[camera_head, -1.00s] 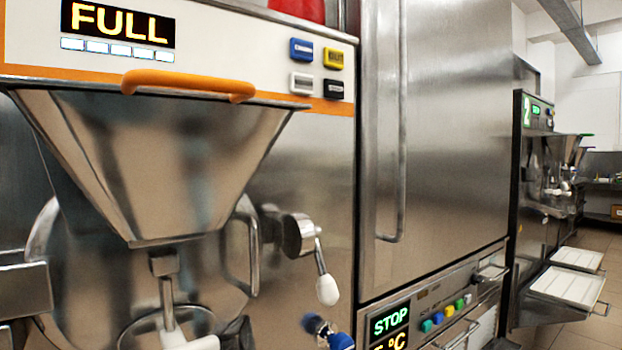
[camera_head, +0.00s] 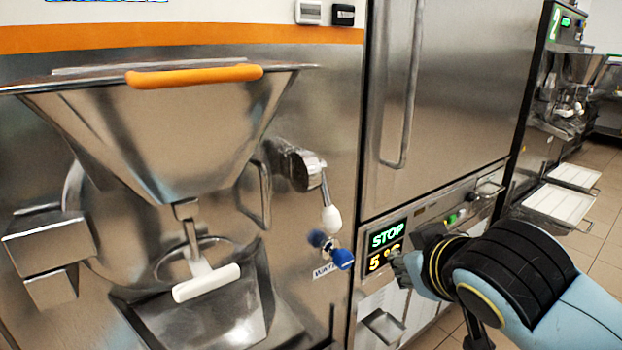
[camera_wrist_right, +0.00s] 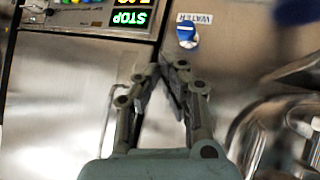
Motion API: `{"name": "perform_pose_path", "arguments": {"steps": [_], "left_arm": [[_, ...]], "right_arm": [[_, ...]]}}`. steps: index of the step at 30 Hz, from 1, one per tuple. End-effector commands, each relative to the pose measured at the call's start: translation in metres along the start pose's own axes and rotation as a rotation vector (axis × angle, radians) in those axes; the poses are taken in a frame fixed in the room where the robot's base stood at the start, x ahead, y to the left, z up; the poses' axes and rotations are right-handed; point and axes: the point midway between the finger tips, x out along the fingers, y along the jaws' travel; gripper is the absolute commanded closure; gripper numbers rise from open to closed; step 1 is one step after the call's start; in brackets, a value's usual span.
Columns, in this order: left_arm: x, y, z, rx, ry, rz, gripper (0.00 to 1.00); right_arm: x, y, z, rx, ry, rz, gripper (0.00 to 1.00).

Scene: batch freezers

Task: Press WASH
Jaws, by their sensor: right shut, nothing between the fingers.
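The control panel of the near batch freezer (camera_head: 200,35) is cut off at the top of the head view. A light grey button (camera_head: 309,12) and a black button (camera_head: 343,15) show at its upper right; I cannot read a WASH label on either. My right gripper (camera_head: 400,268) is partly hidden by its own arm, low in front of the cabinet's display. In the right wrist view, my right gripper (camera_wrist_right: 165,68) has its fingertips together with nothing between them, pointing toward a blue tap knob (camera_wrist_right: 187,33) labelled WATER. My left gripper is not in view.
A steel hopper with an orange handle (camera_head: 195,76) juts out at left. A white-tipped lever (camera_head: 331,218) and the blue tap (camera_head: 342,259) stick out from the freezer's front. A steel cabinet (camera_head: 455,90) shows STOP on its display (camera_head: 387,236). Another machine stands farther right.

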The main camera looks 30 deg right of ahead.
Motion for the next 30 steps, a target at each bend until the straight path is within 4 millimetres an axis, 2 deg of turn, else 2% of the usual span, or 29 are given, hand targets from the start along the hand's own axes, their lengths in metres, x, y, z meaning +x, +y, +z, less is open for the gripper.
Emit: {"name": "perform_pose_path", "arguments": {"steps": [1,3,9,15,18,21,24,30], "left_arm": [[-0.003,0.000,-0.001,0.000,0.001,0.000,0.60],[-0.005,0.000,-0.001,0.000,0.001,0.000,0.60],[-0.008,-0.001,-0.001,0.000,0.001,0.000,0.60],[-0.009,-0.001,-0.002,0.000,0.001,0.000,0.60],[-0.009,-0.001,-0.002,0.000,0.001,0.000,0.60],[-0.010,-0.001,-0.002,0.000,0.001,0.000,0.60],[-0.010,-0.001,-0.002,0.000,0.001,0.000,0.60],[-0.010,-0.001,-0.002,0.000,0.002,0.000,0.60]], "right_arm": [[-0.005,0.008,-0.024,0.017,0.069,0.026,1.00],[-0.012,0.019,-0.057,0.043,0.176,0.064,1.00],[-0.044,0.045,-0.147,0.096,0.502,0.147,1.00],[-0.093,0.056,-0.229,0.097,0.854,0.179,1.00],[-0.119,0.054,-0.261,0.071,1.012,0.173,1.00],[-0.141,0.049,-0.283,0.037,1.136,0.159,1.00],[-0.156,0.043,-0.297,0.006,1.217,0.144,1.00],[-0.168,0.038,-0.306,-0.023,1.275,0.129,1.00]]}}
